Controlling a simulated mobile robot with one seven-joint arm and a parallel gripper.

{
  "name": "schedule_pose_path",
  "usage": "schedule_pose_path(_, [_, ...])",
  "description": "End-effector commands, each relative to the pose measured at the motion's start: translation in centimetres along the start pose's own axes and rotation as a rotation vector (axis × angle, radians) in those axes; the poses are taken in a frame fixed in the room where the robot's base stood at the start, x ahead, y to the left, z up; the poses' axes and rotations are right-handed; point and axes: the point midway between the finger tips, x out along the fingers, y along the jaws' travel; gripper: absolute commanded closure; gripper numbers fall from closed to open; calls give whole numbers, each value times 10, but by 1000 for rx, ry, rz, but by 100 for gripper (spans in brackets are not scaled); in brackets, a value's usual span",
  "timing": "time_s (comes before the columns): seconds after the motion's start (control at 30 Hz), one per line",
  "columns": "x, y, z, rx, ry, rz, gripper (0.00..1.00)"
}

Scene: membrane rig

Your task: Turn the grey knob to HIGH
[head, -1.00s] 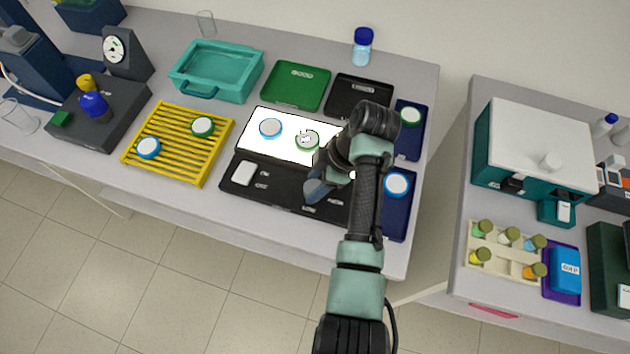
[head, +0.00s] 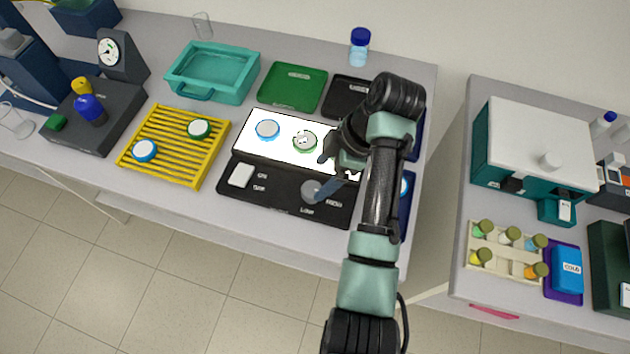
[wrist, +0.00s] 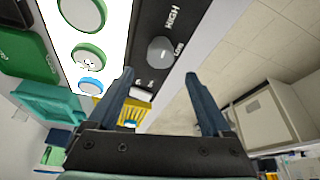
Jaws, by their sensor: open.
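The grey knob (head: 310,188) sits on the black front panel (head: 280,195) of the lit white box. In the wrist view the round knob (wrist: 160,50) shows a small light mark, but its pointing direction is too small to tell surely. The labels LOW (wrist: 178,48) and HIGH (wrist: 172,17) are printed beside it. My gripper (head: 321,176) is open and empty, reaching over the panel. In the wrist view its fingertips (wrist: 160,76) are spread, with the knob just beyond the gap. One finger partly covers the knob in the head view; I cannot tell whether it touches.
A white switch (head: 241,176) with ON and OFF labels is on the panel's left. Lidded dishes stand on the lit white top (head: 283,140) behind the knob. A yellow rack (head: 170,160) is to the left and a green tray (head: 293,88) behind.

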Motion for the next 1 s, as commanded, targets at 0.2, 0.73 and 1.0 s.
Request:
schedule_pose_path(0.2, [-52, 0, -1, 3, -1, 1, 17])
schedule_pose_path(0.73, [-72, 0, 0, 0, 0, 0, 17])
schedule_pose_path(1.0, [-72, 0, 0, 0, 0, 0, 17])
